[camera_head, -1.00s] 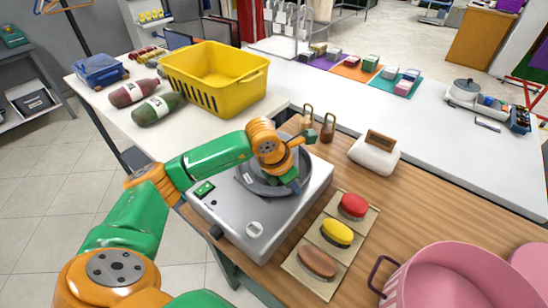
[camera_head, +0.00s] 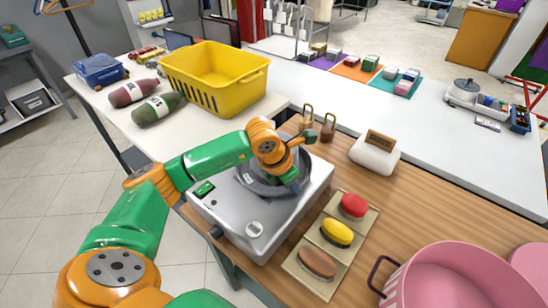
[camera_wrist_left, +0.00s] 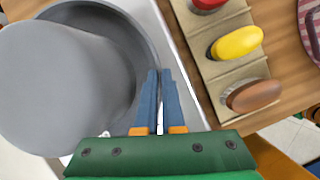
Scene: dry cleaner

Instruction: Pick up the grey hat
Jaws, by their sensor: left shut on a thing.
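The grey hat (camera_head: 246,180) is at the round top of a silver appliance (camera_head: 232,218), partly hidden by my left arm. In the left wrist view the hat (camera_wrist_left: 55,80) fills the left side, with a wide round grey surface and a curved rim. My left gripper (camera_head: 290,178) is at the hat's near right edge. Its two blue fingers (camera_wrist_left: 159,80) are close together at the rim, shut on it. The exact contact is hard to see. I cannot tell whether the hat is clear of the appliance. My right gripper is not in view.
Red, yellow and brown brushes (camera_head: 336,233) lie on a beige mat to the right. A pink tub (camera_head: 450,280) is at the lower right. A yellow basket (camera_head: 215,78) is on the white table.

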